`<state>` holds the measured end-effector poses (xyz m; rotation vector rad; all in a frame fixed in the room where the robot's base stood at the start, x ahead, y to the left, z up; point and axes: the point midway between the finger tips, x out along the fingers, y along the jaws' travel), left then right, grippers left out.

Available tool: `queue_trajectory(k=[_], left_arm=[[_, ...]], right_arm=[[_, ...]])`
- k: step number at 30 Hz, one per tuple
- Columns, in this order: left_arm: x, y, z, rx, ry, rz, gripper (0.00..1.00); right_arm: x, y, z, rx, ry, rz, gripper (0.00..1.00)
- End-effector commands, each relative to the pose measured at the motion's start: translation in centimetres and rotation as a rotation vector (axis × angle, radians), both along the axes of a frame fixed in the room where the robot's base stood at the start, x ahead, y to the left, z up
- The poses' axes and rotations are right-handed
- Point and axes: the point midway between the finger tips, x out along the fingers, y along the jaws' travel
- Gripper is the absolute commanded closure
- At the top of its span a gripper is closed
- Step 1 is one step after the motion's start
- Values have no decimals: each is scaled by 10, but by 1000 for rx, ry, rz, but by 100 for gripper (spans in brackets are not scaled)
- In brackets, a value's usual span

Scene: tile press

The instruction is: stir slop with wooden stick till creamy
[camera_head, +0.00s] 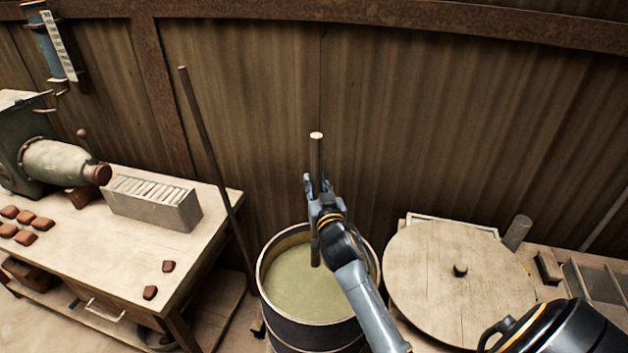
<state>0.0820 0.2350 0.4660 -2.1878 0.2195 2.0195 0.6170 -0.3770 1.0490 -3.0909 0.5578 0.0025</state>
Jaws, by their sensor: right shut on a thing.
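A round barrel (266,285) with a pale rim stands in the lower middle and holds greenish-yellow slop (300,288). My right gripper (317,190) is above the far part of the barrel, shut on an upright wooden stick (317,155). The stick's pale top end sticks up above the fingers. Its lower part shows below the gripper over the slop; my arm partly hides it, and I cannot tell how deep its tip is. My left gripper is not in view.
A wooden table (130,240) on the left bears a green machine (50,150), a grey box (150,203) and several reddish tiles (25,225). A long pole (210,150) leans on the wall left of the barrel. A round wooden lid (455,300) lies close on the right.

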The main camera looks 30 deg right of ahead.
Motion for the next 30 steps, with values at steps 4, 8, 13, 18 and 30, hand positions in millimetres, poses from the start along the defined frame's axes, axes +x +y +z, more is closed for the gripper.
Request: queue_trajectory(k=[4,8,13,18,30], left_arm=[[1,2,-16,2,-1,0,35],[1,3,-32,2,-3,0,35],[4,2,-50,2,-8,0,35],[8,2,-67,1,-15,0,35],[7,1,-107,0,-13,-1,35]], right_arm=[[0,0,-17,-1,-1,0,100],[0,0,-33,-2,0,0,100],[-1,0,-54,-1,-1,1,100],[-1,1,-74,0,0,1,100],[-1,1,-122,0,-1,1,100]])
